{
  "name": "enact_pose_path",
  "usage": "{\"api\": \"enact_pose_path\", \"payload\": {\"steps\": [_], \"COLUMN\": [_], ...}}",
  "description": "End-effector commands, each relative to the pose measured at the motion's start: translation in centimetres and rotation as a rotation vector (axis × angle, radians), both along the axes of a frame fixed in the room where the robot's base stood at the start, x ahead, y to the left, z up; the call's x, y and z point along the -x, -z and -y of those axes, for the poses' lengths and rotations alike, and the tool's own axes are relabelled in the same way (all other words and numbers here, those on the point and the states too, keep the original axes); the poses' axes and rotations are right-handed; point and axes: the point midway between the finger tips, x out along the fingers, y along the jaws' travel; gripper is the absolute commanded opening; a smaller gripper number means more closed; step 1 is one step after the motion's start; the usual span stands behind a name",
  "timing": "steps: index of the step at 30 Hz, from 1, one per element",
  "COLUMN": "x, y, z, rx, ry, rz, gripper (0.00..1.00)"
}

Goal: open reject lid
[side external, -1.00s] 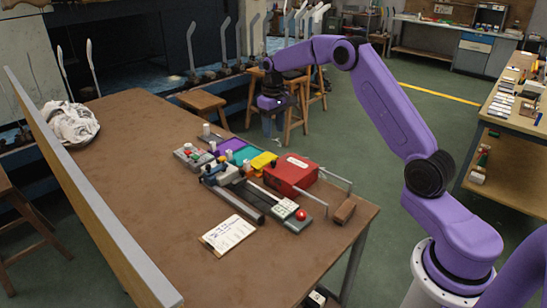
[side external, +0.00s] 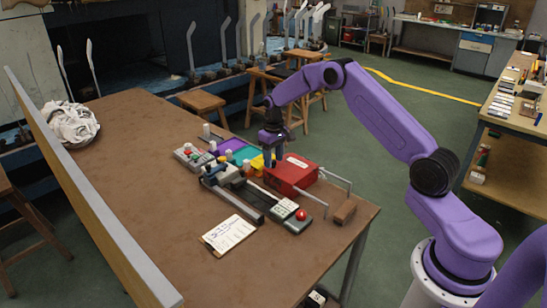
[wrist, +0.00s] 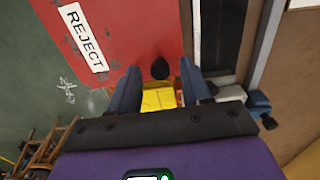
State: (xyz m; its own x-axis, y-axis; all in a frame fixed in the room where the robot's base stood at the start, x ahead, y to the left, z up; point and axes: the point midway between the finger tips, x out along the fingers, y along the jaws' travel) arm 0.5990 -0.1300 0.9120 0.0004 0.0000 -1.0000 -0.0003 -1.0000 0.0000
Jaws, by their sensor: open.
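The red reject box (side external: 293,172) stands on the brown table with its lid closed. In the wrist view its red lid (wrist: 125,35) fills the upper left, with a white label reading REJECT (wrist: 83,37). A round black knob (wrist: 160,68) sits near the lid's edge, between my fingers. My gripper (side external: 270,158) is just above the box's far left edge in the side view. In the wrist view my gripper (wrist: 163,80) is open, one dark finger on each side of the knob. Whether the fingers touch it cannot be told.
A yellow bin (side external: 257,162) and a teal tray (side external: 243,153) adjoin the box. A device with a red button (side external: 301,215), a clipboard (side external: 229,234) and metal rails (side external: 338,179) are nearby. White cloth (side external: 72,122) lies at the far left. The table's left middle is clear.

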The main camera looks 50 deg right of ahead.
Motion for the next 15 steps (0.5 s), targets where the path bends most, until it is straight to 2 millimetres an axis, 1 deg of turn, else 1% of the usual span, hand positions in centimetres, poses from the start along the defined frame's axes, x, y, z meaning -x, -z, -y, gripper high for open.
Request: {"api": "enact_pose_path", "payload": {"steps": [2,3,5,6,7,12,15], "x": [0.0,0.0,0.0,0.0,0.0,0.08,0.51], "y": [-0.01,-0.02,-0.02,-0.02,-0.02,-0.03,-0.03], "z": [0.0,0.0,0.0,0.0,0.0,0.0,0.01], "rx": [0.0,0.0,0.0,0.0,0.0,0.0,0.0], "ry": [0.0,0.0,0.0,0.0,0.0,0.0,0.0], "rz": [0.0,0.0,0.0,0.0,0.0,-0.001,-0.001], "gripper": [0.48,0.35,0.16,0.03,0.0,0.0,0.0]}}
